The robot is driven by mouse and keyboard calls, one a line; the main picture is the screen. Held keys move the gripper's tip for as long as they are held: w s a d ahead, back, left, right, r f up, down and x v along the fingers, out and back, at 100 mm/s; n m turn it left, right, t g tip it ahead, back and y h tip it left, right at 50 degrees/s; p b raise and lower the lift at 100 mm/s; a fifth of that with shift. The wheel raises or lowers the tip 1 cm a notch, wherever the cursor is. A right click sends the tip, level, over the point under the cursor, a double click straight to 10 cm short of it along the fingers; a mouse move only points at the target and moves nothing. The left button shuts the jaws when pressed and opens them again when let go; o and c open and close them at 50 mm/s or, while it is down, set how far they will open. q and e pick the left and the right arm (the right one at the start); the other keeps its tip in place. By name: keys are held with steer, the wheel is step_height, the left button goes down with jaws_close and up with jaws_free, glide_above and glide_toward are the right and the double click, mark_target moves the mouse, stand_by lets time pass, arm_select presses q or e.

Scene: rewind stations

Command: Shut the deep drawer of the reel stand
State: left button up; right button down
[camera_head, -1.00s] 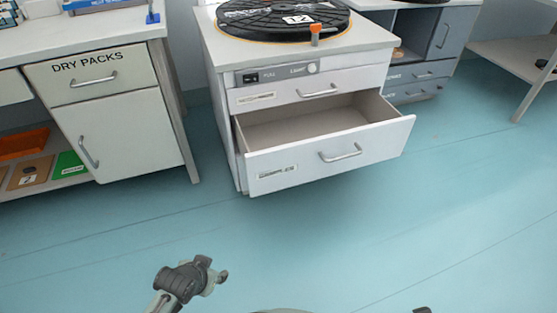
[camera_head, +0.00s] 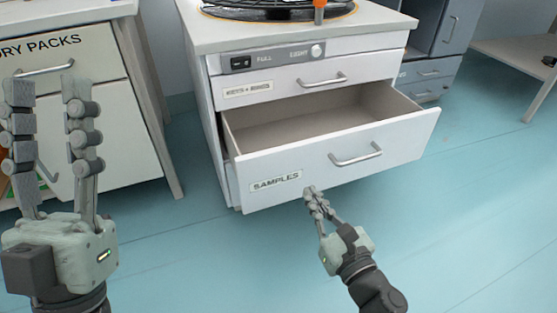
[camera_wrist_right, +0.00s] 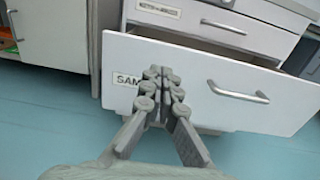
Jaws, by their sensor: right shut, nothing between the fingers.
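The reel stand (camera_head: 200,42) is a white cabinet with a reel on top. Its deep drawer (camera_head: 400,142), labelled SAMPLES with a bar handle, is pulled out and looks empty inside. It also fills much of the right wrist view (camera_wrist_right: 215,100). My right gripper (camera_head: 312,190) is shut and empty, its fingertips at the lower part of the drawer front, just right of the label. In the right wrist view its fingertips (camera_wrist_right: 157,72) overlap the label; I cannot tell whether they touch. My left gripper (camera_head: 48,88) is open and empty, raised at the left.
The shallower drawer (camera_head: 290,85) above is shut. A DRY PACKS cabinet (camera_head: 125,140) stands at the left, behind my left gripper. A grey cabinet (camera_head: 455,35) and a table (camera_head: 515,50) are at the back right. The blue floor (camera_head: 480,220) in front is clear.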

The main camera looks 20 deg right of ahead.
mark_target(284, 152)
steer(key=w, duration=0.3)
steer(key=w+p, duration=0.1)
steer(key=w, duration=0.7)
steer(key=shift+w+a+p, duration=0.15)
steer(key=shift+a+p, duration=0.25)
arm_select(q)
steer(key=shift+w+d+f+g, duration=0.5)
steer(key=shift+w+f+g, duration=0.3)
steer(key=shift+g, duration=0.2)
steer(key=shift+w+d+f+g, duration=0.5)
steer(key=shift+w+f+g, duration=0.2)
steer(key=shift+w+g, duration=0.25)
arm_select(e)
steer(key=shift+w, duration=0.6)
